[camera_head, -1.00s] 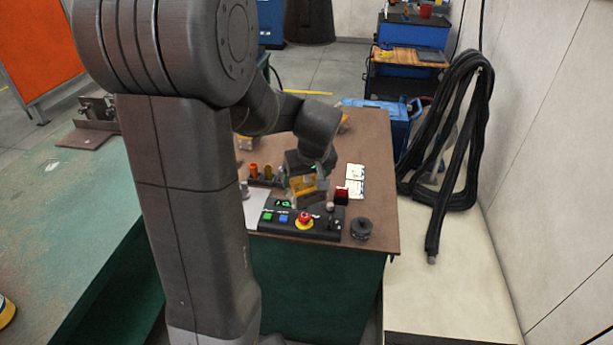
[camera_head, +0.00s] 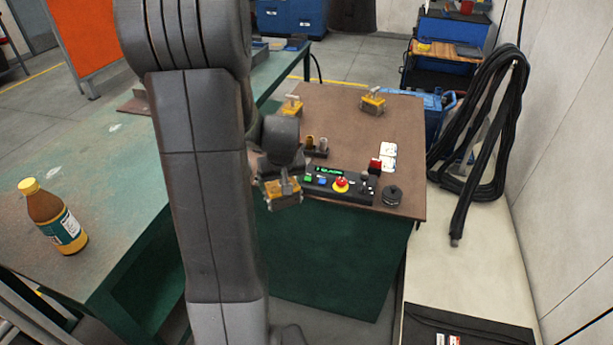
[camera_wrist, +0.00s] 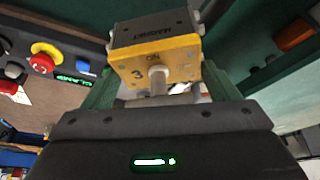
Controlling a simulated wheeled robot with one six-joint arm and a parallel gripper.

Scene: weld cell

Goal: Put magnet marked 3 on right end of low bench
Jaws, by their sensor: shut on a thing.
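My gripper (camera_head: 282,180) is shut on a yellow and dark grey magnet (camera_head: 284,196). In the wrist view the magnet (camera_wrist: 187,52) shows a "3", "ON" and "MAGNET", with a round peg toward me, between the green fingers of my gripper (camera_wrist: 160,88). It hangs in the air just off the front edge of the brown-topped table (camera_head: 345,120), left of the control panel (camera_head: 325,185). Two similar yellow magnets stand at the back of that table, one at left (camera_head: 291,106) and one at right (camera_head: 373,101). I cannot tell which surface is the low bench.
A green bench (camera_head: 100,150) at left carries a brown bottle (camera_head: 52,218). A black knob (camera_head: 391,196) and white cards (camera_head: 388,156) lie on the brown table. Black cable (camera_head: 480,130) hangs over a pale surface (camera_head: 465,275) along the right wall.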

